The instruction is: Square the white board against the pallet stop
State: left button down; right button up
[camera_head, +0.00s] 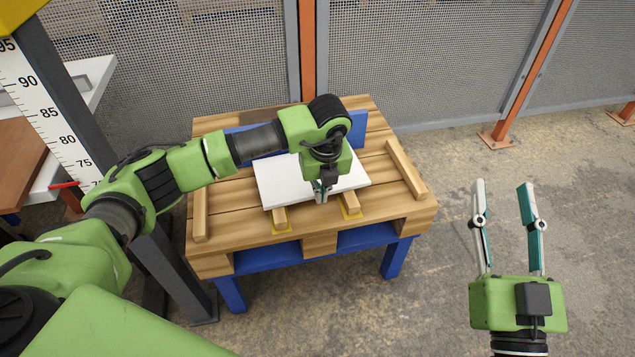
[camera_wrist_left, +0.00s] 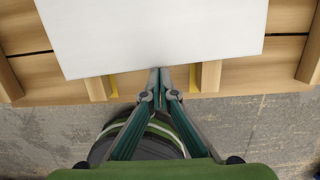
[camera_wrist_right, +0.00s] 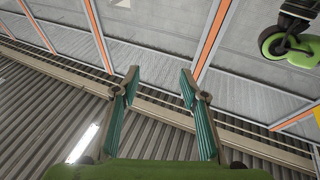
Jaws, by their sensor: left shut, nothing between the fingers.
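The white board (camera_head: 285,185) lies on the wooden pallet (camera_head: 230,220), over two short wooden runners with yellow marks. The blue pallet stop (camera_head: 358,128) stands behind it, mostly hidden by my left arm, so I cannot tell whether they touch. In the left wrist view the board (camera_wrist_left: 150,35) is slightly skewed to the pallet's front edge. My left gripper (camera_head: 320,193) is shut and empty, pointing down at the board's near edge. Its tips (camera_wrist_left: 160,72) show at that edge, but contact is unclear. My right gripper (camera_head: 506,184) is open and empty, off to the right.
Wooden rails stand on the pallet's left (camera_head: 201,214) and right (camera_head: 405,170) sides. A blue stand (camera_head: 390,258) carries the pallet. A mesh fence (camera_head: 420,70) with orange posts runs behind. A post with a height scale stands at left. Bare floor lies right of the pallet.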

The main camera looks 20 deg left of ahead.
pick_arm(q)
jog(key=shift+w+a+r, duration=0.1)
jog(key=shift+w+a, duration=0.4)
jog(key=shift+w, duration=0.2)
pick_arm(e)
jog(key=shift+s+r+t+y, duration=0.2)
jog(key=shift+s+r+t, duration=0.15)
jog(key=shift+r, duration=0.35)
jog(key=shift+s+r+t+y, duration=0.25)
jog(key=shift+r+t, duration=0.1)
jog(key=shift+r, duration=0.3)
